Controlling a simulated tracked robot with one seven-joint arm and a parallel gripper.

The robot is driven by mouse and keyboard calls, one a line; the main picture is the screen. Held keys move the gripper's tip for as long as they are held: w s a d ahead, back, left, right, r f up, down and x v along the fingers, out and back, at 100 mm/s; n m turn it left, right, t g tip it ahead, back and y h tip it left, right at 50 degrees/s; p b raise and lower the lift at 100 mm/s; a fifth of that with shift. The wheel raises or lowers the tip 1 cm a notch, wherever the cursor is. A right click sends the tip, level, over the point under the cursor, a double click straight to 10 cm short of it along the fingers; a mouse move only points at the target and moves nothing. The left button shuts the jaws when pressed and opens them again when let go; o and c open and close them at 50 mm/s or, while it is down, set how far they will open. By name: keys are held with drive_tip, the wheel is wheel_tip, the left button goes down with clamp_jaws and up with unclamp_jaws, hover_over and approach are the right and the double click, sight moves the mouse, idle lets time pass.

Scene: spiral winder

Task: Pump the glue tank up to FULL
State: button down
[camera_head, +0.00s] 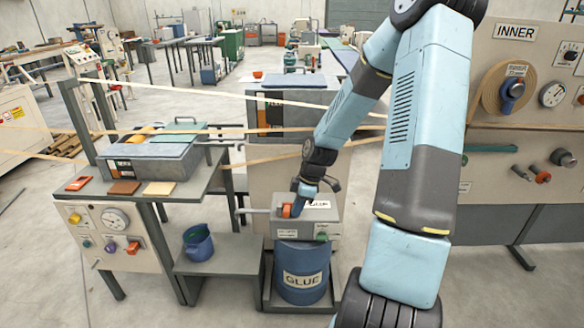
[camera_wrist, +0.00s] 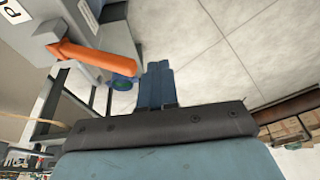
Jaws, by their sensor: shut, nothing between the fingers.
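A blue drum marked GLUE (camera_head: 302,285) stands under a grey pump box (camera_head: 325,229) in the head view. The box has white labels and a small green part (camera_head: 322,237). An orange lever (camera_wrist: 95,55) shows in the wrist view, sticking out from a grey housing (camera_wrist: 55,22) with a partly cut-off label. My gripper (camera_head: 304,192) is over the pump box, close to the lever's orange part (camera_head: 289,211) in the head view. In the wrist view its blue fingers (camera_wrist: 158,84) are together and empty, beside the lever's end. I cannot read any tank level.
A panel with dials (camera_head: 110,235) is at the left. A panel marked INNER (camera_head: 515,33) is at the right. Pale paper strips (camera_head: 235,94) cross behind my arm.

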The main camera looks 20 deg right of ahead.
drive_tip(key=shift+w+m+h, duration=0.6)
drive_tip(key=shift+w+m, duration=0.3)
drive_tip(key=shift+w, duration=0.55)
drive_tip(key=m+h, duration=0.2)
drive_tip(key=m, duration=0.1)
approach(288, 210)
drive_tip(key=shift+s+f, duration=0.3)
drive_tip(key=shift+s, duration=0.1)
drive_tip(key=shift+f, duration=0.15)
drive_tip(key=shift+w+a+f, duration=0.15)
drive_tip(key=shift+f, duration=1.5)
drive_tip(key=shift+w+a+f, duration=0.1)
drive_tip(key=shift+f, duration=1.7)
drive_tip(key=shift+f, duration=2.15)
drive_tip(key=shift+d, duration=0.1)
